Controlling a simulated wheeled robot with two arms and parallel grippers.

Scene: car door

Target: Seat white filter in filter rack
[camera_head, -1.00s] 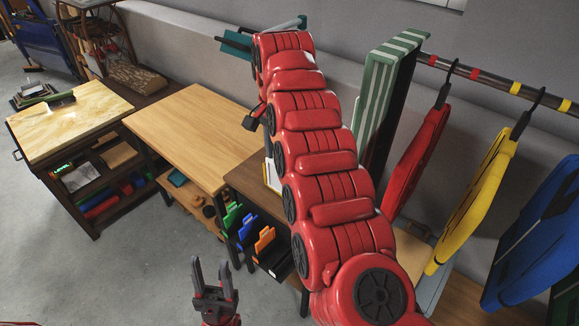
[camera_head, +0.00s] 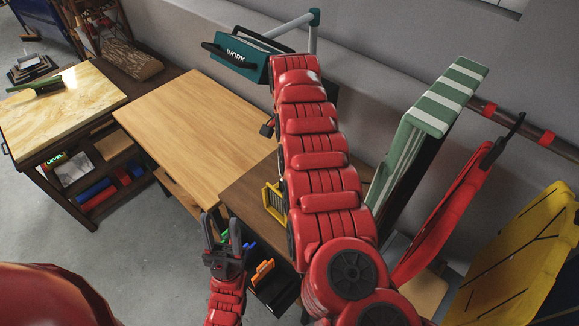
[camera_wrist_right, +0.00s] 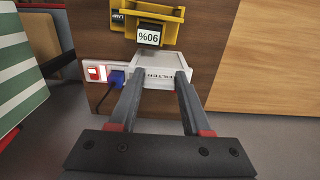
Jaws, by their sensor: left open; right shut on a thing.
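The white filter (camera_wrist_right: 160,72), with dark lettering on its edge, is held between the two grey fingers of my right gripper (camera_wrist_right: 159,84) in the right wrist view. The yellow filter rack (camera_wrist_right: 155,24) is directly above it in that view, with a label reading 90% upside down. Whether filter and rack touch, I cannot tell. In the head view the yellow rack (camera_head: 274,203) stands on the brown table, and my red right arm hides the right gripper and filter. My left gripper (camera_head: 222,226) is open and empty, in front of the tables.
A red switch (camera_wrist_right: 95,72) and a blue plug (camera_wrist_right: 116,79) sit left of the filter. A green-striped panel (camera_head: 437,105) and hanging red (camera_head: 440,215) and yellow (camera_head: 515,265) pieces stand right of my arm. The light wooden tabletop (camera_head: 200,130) is clear.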

